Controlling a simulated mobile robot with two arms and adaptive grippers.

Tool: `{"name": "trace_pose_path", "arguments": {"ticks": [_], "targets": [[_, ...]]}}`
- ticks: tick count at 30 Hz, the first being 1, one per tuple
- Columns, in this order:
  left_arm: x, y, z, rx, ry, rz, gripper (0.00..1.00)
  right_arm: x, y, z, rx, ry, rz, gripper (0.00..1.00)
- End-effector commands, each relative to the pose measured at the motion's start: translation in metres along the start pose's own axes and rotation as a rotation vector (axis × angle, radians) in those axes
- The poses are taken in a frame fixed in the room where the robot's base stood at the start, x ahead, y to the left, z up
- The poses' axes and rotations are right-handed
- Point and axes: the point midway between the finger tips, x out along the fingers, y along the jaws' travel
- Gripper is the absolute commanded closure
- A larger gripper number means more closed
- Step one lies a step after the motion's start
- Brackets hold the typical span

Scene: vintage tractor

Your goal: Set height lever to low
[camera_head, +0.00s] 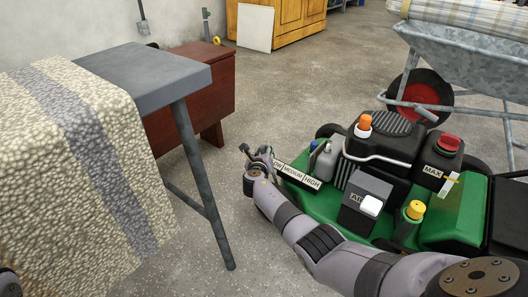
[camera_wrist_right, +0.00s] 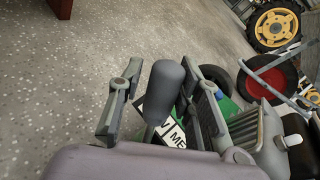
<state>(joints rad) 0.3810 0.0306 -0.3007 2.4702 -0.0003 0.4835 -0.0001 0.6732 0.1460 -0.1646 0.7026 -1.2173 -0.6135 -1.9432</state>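The green mower (camera_head: 305,205) stands on the floor at the right of the head view. Its height label (camera_head: 298,173) reads MEDIUM and HIGH, with the LOW end partly covered by my right gripper (camera_head: 257,157). In the right wrist view, the height lever's grey rounded handle (camera_wrist_right: 166,88) stands between the two fingers of my right gripper (camera_wrist_right: 168,84). The fingers are apart, with a gap on the left and the right finger close to the handle. The lever's base is hidden. My left gripper is not clearly in view.
A metal wheelbarrow (camera_head: 465,60) is behind the mower. Open floor lies between.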

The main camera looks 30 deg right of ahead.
Motion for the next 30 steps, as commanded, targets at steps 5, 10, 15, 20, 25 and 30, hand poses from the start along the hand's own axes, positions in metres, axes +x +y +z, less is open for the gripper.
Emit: {"name": "trace_pose_path", "arguments": {"ticks": [5,10,15,20,25,30], "targets": [[0.000,0.000,0.000,0.000,0.000,0.000,0.60,0.000,0.000,0.000,0.001,0.000,-0.001,0.55],[0.000,0.000,0.000,0.000,-0.001,0.000,0.60,0.000,0.000,0.000,0.002,0.001,-0.002,0.55],[0.000,-0.001,0.001,0.001,-0.003,-0.001,0.60,-0.002,0.000,0.000,0.003,0.000,-0.001,0.55],[0.000,-0.001,0.001,0.001,-0.002,-0.001,0.60,-0.012,0.001,-0.001,0.003,-0.001,-0.002,0.55],[0.000,0.000,0.001,0.000,-0.002,-0.001,0.60,-0.031,0.000,-0.001,0.003,0.000,-0.001,0.55],[0.000,0.000,0.001,0.000,-0.001,-0.001,0.60,-0.057,0.000,-0.001,0.002,-0.001,-0.001,0.55]]}}
